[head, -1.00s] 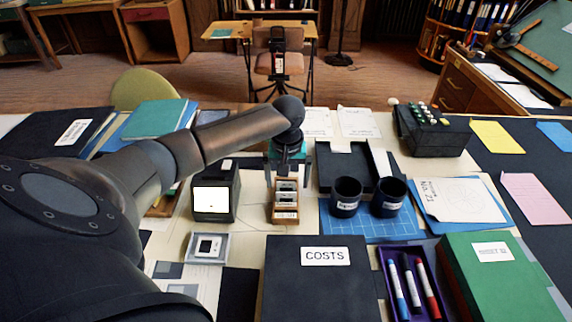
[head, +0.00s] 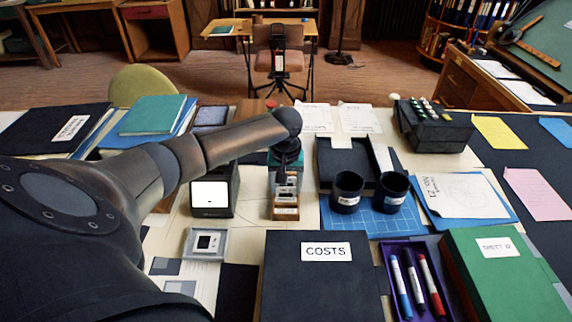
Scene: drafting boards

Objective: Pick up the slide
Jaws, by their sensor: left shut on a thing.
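A narrow wooden rack (head: 286,213) stands in the middle of the table and holds several white-framed slides (head: 285,190) in a row. My left gripper (head: 287,170) reaches over the rack's far end from above. It is shut on a slide there; the gripper itself and the slides in front mostly hide that slide. I cannot tell whether it is clear of the rack. Another slide (head: 207,243) lies in a clear square case at the left front. My right gripper is out of view.
A small viewer (head: 215,193) with a lit white screen stands just left of the rack. Two dark cups (head: 347,192) stand to its right on a blue grid mat. A black COSTS binder (head: 322,285) lies in front, beside a purple marker tray (head: 392,303).

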